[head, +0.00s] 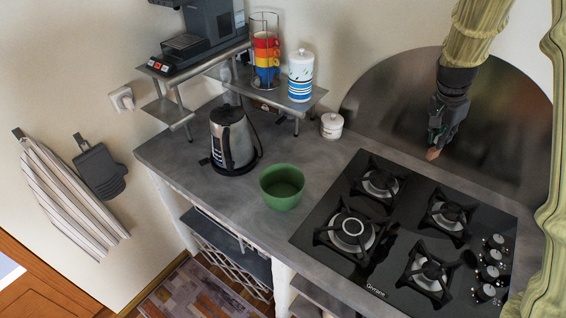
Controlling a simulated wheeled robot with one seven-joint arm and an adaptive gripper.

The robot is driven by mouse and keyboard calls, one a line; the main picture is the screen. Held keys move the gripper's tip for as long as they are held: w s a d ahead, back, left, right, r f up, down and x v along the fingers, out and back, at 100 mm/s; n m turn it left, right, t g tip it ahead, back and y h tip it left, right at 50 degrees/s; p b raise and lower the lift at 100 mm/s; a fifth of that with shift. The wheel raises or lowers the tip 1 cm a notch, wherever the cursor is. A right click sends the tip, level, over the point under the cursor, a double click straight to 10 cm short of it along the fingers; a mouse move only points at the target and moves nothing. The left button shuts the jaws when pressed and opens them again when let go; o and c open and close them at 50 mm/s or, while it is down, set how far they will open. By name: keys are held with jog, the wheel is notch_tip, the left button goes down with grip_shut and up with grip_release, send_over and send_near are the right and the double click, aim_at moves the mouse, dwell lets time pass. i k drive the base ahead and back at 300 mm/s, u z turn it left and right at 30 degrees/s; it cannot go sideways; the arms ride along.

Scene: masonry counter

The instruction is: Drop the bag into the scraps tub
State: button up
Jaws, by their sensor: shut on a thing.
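My gripper (437,137) is at the upper right, high over the back of the hob, in front of the dark round metal backsplash. It points downward and is shut on the bag (433,154), of which only a small tan-pink part shows below the fingertips; the fingers hide the rest. The scraps tub (282,198) appears to be the round green open tub on the grey counter, left of the hob. It stands upright and its visible inside looks empty. The bag is well to the right of the tub and apart from it.
The black gas hob (388,268) has raised pan supports. A steel kettle (233,142) stands left of the tub. A small white lidded jar (332,125) stands behind it. A metal shelf (310,100) holds stacked colored cups (266,60) and a white-blue canister (301,76).

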aim_at(292, 203)
jog(key=i, duration=0.25)
jog(key=k, duration=1.5)
